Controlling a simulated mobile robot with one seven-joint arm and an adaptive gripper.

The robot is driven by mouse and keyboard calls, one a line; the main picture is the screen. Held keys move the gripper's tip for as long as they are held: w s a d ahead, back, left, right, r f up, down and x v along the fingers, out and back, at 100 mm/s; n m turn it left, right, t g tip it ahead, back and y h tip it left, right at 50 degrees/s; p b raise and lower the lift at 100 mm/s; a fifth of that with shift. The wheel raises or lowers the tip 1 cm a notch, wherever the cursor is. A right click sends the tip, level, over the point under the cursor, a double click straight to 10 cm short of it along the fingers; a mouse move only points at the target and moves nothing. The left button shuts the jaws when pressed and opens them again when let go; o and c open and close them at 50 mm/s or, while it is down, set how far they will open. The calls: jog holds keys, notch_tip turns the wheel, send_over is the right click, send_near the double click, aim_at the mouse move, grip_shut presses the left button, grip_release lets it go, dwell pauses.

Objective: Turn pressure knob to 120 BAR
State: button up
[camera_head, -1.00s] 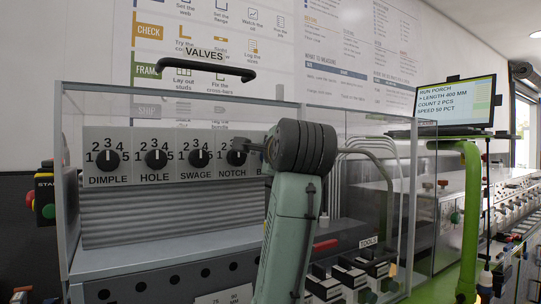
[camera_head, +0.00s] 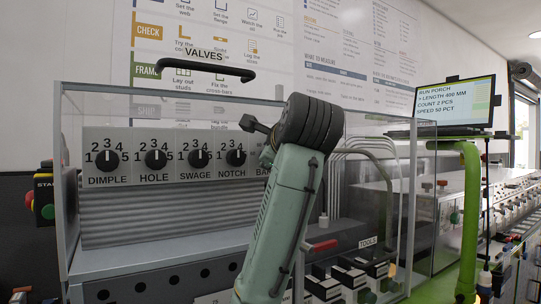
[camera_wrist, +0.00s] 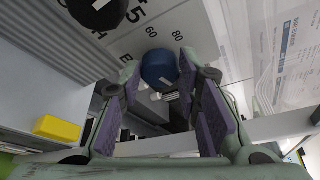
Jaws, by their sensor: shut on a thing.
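The pressure knob (camera_wrist: 160,68) is a round blue knob on the pale panel in the wrist view. It carries a small white mark on its lower right. The numbers 60 and 80 show on the panel above it; no 120 can be read. My gripper (camera_wrist: 159,72) has its purple-padded fingers on either side of the knob, shut on it at the fingertips. In the head view my arm covers the knob and the gripper's fingers, and only part of a BA... label shows beside it.
The black NOTCH selector (camera_head: 236,158) is just left of my arm, in a row with SWAGE, HOLE and DIMPLE. A clear enclosure with a frame post (camera_head: 410,200) stands to the right. A yellow block (camera_wrist: 57,129) lies at the lower left of the wrist view.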

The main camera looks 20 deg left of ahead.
jog(key=shift+f, duration=0.1)
jog(key=o, duration=0.9)
jog(key=shift+c, duration=0.2)
